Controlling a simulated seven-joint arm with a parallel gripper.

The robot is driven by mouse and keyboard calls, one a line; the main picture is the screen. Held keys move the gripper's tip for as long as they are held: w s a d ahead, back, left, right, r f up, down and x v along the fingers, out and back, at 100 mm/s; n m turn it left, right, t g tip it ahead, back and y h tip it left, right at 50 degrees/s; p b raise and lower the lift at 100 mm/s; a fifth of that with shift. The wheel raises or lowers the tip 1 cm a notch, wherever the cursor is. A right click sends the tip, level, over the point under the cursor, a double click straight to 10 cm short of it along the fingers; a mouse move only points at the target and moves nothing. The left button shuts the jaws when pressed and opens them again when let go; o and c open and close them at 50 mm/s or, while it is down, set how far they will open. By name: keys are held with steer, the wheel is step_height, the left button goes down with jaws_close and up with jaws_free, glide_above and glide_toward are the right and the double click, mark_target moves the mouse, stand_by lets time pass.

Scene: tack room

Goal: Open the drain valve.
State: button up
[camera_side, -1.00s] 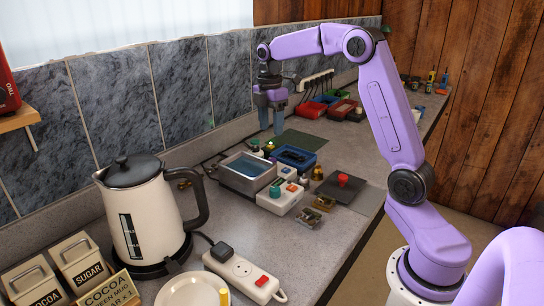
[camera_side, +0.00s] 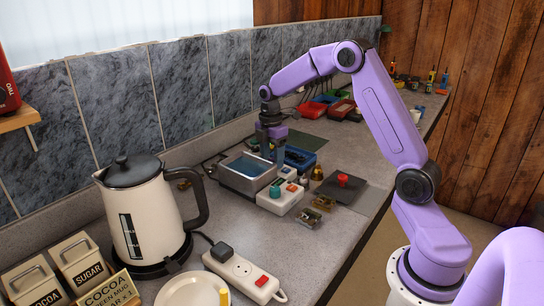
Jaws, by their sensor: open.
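A metal basin (camera_side: 230,181) with bluish liquid or a blue inner surface sits on the counter. My gripper (camera_side: 273,160) is open and points down at the basin's back right, between it and a dark blue tray (camera_side: 303,158). Its fingers hide part of what stands there, and I cannot tell whether they touch anything. No part can be clearly picked out as the drain valve. A white box with coloured knobs (camera_side: 283,203) stands in front of the basin.
A cream kettle (camera_side: 145,220) stands at the front left, with a power strip (camera_side: 243,275) and a plate (camera_side: 190,292) nearby. A red button on a dark plate (camera_side: 342,180) and small brass parts (camera_side: 309,216) lie to the right. Bare counter lies at front right.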

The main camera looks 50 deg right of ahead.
jaws_close()
steer(key=shift+m, duration=0.3)
steer(key=m, duration=0.3)
steer(key=shift+m, duration=0.3)
steer(key=m, duration=0.4)
steer(key=shift+m, duration=0.3)
steer(key=m, duration=0.9)
steer(key=shift+r, duration=0.1)
steer(key=shift+t, duration=0.3)
